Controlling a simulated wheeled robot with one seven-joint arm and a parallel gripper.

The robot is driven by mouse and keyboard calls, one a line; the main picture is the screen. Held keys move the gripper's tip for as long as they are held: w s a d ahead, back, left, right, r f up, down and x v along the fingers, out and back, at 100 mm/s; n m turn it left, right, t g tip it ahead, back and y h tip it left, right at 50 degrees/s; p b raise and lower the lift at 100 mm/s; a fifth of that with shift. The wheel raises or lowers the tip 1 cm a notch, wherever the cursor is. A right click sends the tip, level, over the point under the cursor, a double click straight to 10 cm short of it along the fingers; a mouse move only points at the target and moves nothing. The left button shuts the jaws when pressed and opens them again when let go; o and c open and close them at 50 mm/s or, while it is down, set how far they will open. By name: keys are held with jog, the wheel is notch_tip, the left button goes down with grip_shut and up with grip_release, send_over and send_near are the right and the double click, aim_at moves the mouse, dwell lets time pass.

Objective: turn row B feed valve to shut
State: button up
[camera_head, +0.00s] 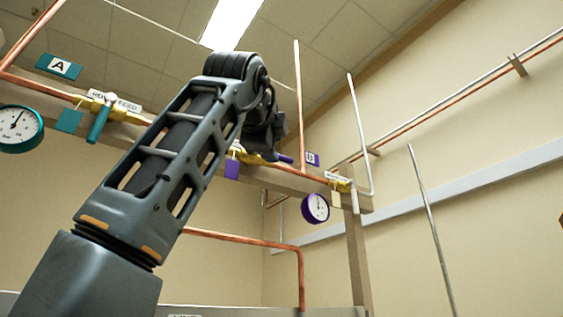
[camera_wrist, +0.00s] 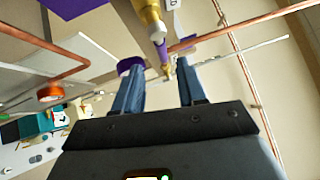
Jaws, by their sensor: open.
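The row B feed valve has a brass body (camera_wrist: 150,14) and a purple lever handle (camera_wrist: 162,50) in the wrist view. In the head view my arm hides the fingers and most of the valve.
The row A valve with its teal handle (camera_head: 98,122) and a teal gauge (camera_head: 20,130) are at left. A purple gauge (camera_head: 316,207) hangs right of row B, near another brass valve (camera_head: 340,184). Copper pipes (camera_head: 299,105) rise close to my wrist.

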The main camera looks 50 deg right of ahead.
aim_at(280, 155)
jog(key=shift+w+d+r, duration=0.1)
jog(key=shift+d+r, duration=0.15)
jog(key=shift+d, duration=0.5)
jog(key=p+x, duration=0.2)
jog(key=x, duration=0.3)
jog(key=shift+w+d+r, duration=0.1)
jog(key=shift+w+d, duration=0.1)
jog(key=shift+d, duration=0.15)
jog(key=shift+w+d, duration=0.3)
jog(key=shift+d, duration=0.2)
grip_shut()
